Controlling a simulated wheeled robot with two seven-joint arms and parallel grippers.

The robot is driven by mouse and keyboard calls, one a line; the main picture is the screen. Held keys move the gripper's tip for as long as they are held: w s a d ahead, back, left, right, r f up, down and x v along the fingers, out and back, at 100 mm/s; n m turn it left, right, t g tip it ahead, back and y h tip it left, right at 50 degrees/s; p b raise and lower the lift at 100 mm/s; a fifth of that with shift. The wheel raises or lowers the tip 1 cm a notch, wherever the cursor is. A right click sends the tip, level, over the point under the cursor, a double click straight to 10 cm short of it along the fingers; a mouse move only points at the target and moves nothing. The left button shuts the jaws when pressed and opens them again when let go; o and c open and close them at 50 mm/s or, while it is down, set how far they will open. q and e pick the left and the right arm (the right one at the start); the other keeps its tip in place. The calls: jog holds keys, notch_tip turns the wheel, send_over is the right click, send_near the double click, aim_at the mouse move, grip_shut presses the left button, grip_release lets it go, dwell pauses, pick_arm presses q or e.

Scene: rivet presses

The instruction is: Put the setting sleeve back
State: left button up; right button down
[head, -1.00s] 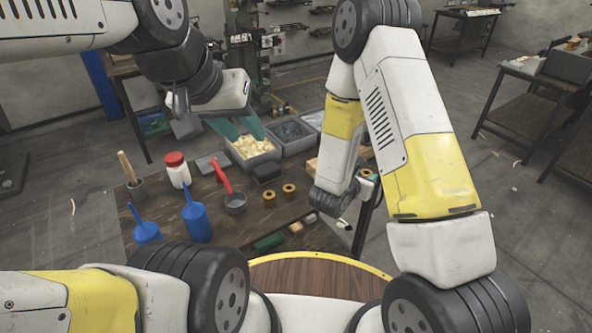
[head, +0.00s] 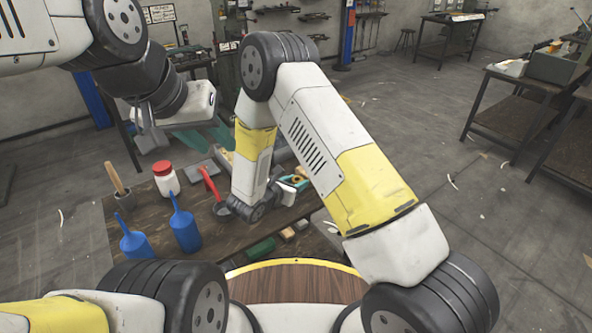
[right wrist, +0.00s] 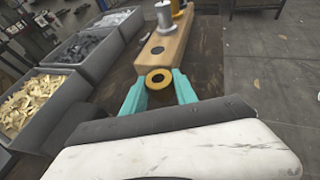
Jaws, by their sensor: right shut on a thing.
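My right gripper (right wrist: 159,92) is shut on the setting sleeve (right wrist: 159,79), a short brass-yellow ring with a dark bore, between its teal fingers. In the head view my right gripper (head: 294,183) is over the right part of the workbench. In the right wrist view a wooden block (right wrist: 176,48) lies just beyond the sleeve; it has a dark hole and carries a silver peg (right wrist: 164,16) and a brass-coloured piece (right wrist: 178,5). I cannot tell the gap between sleeve and block. My left gripper (head: 217,135) is open and empty above the bench's back, partly hidden by my right arm.
Grey bins stand left of the block: one with yellow pieces (right wrist: 22,112), one with grey pieces (right wrist: 88,48). On the bench (head: 150,262) are blue bottles (head: 184,228), a red-lidded jar (head: 166,178), a red-handled tool (head: 210,186) and a green piece (head: 261,248).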

jog(key=shift+f, duration=0.6)
